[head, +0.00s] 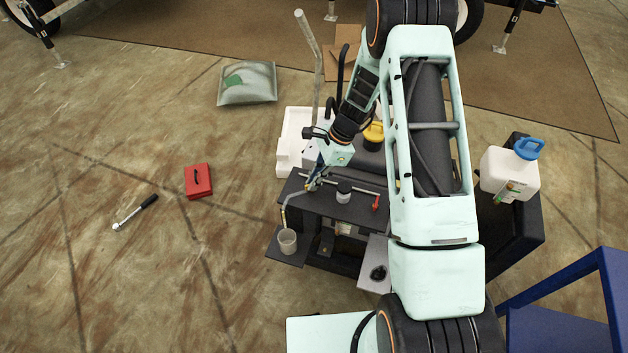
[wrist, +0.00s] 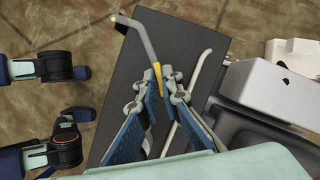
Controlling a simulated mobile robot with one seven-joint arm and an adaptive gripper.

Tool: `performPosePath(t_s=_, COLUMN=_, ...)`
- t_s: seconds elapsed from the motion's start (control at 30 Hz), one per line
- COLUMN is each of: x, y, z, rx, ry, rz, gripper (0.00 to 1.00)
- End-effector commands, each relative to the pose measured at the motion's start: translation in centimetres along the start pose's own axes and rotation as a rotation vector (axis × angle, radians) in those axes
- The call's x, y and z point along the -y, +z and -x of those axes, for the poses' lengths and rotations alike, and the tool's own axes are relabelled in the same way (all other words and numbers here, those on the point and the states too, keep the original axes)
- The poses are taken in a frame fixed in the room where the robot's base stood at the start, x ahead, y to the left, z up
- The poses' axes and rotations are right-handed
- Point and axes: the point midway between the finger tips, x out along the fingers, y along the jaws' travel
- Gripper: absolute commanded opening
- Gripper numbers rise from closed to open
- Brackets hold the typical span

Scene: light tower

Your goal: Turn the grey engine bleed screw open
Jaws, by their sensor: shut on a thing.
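My gripper (wrist: 161,82) is shut, its two fingers closed around a narrow yellow-tipped part on the dark engine top. I take this part to be the grey engine bleed screw (wrist: 152,70), though the fingertips hide most of it. A bent grey tube runs from the grip to a yellow-ended tip at the upper left of the wrist view. In the head view my gripper (head: 314,181) is at the left end of the engine unit (head: 325,203). A pale tube (head: 284,212) leads down from there to a light cup (head: 287,241) on a dark side plate.
A white jug (head: 510,173) stands at right. A red box (head: 198,181) and a ratchet (head: 135,213) lie on open floor.

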Motion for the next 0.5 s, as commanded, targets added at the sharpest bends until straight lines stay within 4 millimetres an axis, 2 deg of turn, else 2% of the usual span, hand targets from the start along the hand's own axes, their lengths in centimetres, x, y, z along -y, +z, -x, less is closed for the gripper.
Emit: performPosePath(t_s=0.5, x=0.40, y=-0.05, z=-0.20, rx=-0.002, ry=0.187, rz=0.454, gripper=0.00)
